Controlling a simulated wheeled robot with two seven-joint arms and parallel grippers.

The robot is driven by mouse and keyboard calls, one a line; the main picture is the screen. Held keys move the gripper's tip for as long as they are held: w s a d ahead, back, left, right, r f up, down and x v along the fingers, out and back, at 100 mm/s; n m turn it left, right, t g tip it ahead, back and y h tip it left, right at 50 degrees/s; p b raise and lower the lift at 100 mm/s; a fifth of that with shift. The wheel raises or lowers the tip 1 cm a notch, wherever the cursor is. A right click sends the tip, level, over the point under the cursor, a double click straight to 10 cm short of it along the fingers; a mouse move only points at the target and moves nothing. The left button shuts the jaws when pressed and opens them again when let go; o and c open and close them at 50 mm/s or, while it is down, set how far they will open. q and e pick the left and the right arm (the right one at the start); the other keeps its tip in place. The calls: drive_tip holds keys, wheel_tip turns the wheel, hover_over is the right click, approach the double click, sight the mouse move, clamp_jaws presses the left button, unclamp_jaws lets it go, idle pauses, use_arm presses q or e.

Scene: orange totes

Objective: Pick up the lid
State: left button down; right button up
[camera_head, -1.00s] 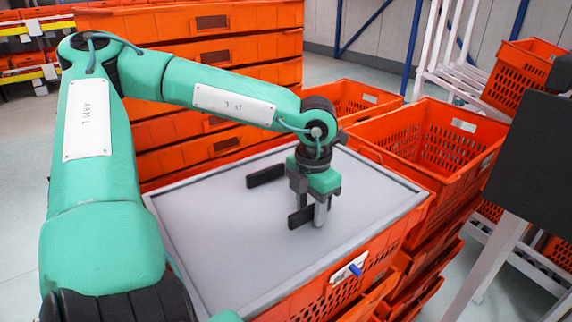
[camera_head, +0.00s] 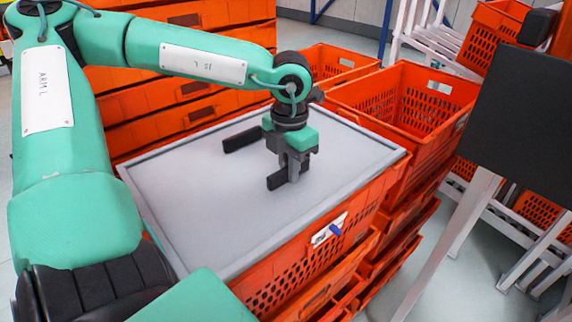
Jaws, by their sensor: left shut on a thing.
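The lid (camera_head: 200,200) is a flat grey panel with a raised rim. It lies on top of an orange tote (camera_head: 283,280) in front of me. Two dark bar handles stand on it: the farther handle (camera_head: 241,139) is free, and the nearer handle (camera_head: 276,181) is at my left gripper (camera_head: 291,175). My left gripper points down from above and is shut on the nearer handle, partly hiding it. My right gripper is not in view.
A tall stack of orange totes (camera_head: 190,97) stands behind the lid. An open, empty-looking orange tote (camera_head: 410,110) stands to the right, close to the lid's edge. A dark panel (camera_head: 515,120) on a pale leg and a white rack (camera_head: 480,235) are at the right.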

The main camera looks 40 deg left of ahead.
use_arm(q)
wheel_tip(320, 180, up, 19)
drive_tip(key=b, duration=0.5)
drive_tip(key=shift+s, duration=0.1)
